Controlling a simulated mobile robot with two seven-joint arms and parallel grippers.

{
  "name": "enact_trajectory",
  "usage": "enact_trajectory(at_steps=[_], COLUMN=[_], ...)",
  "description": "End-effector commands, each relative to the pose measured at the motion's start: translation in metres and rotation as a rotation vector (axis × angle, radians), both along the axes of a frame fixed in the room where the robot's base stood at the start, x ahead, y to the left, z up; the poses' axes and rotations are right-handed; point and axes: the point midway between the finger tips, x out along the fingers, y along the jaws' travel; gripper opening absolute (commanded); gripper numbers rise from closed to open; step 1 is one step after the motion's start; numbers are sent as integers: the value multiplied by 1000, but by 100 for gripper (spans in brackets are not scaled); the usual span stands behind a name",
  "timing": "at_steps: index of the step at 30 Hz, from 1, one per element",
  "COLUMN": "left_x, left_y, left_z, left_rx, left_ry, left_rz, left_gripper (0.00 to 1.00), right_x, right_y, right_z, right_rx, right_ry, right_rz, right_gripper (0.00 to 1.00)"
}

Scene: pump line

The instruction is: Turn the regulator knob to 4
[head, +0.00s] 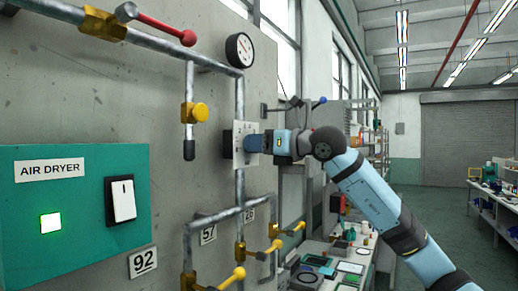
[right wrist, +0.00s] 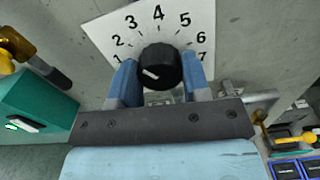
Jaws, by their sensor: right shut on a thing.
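The regulator knob (right wrist: 160,68) is round and black, in front of a white dial plate (right wrist: 105,32) numbered 1 to 7 in an arc, with 4 at the top. My right gripper (right wrist: 157,72) is shut on the knob, one blue finger on each side. The knob's white mark lies on its left part and points left, roughly toward the 1. In the head view, my right gripper (head: 251,143) reaches the plate (head: 238,142) on the wall panel from the right, and the knob is hidden there. My left gripper is not in view.
A gauge (head: 239,50) hangs above the plate, and a red-handled valve (head: 165,29) is at upper left. Yellow valves (head: 275,246) stick out below. A green air dryer box (head: 75,215) is at left. A cluttered bench (head: 335,262) stands beyond.

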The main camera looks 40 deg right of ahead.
Motion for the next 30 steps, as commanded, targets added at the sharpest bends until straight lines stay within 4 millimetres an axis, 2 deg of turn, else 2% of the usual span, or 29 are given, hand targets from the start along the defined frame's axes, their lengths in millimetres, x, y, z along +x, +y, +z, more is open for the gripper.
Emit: enact_trajectory(at_steps=[3,18,30], left_x=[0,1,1], left_y=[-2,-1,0], left_z=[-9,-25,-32], left_rx=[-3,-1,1], left_ry=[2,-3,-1], left_rz=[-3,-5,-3], left_gripper=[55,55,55], right_x=[0,0,0], right_y=[0,0,-1], right_z=[-2,-1,0], right_rx=[99,542,767], right_ry=[24,154,220], right_rz=[1,2,-1], right_gripper=[20,20,20])
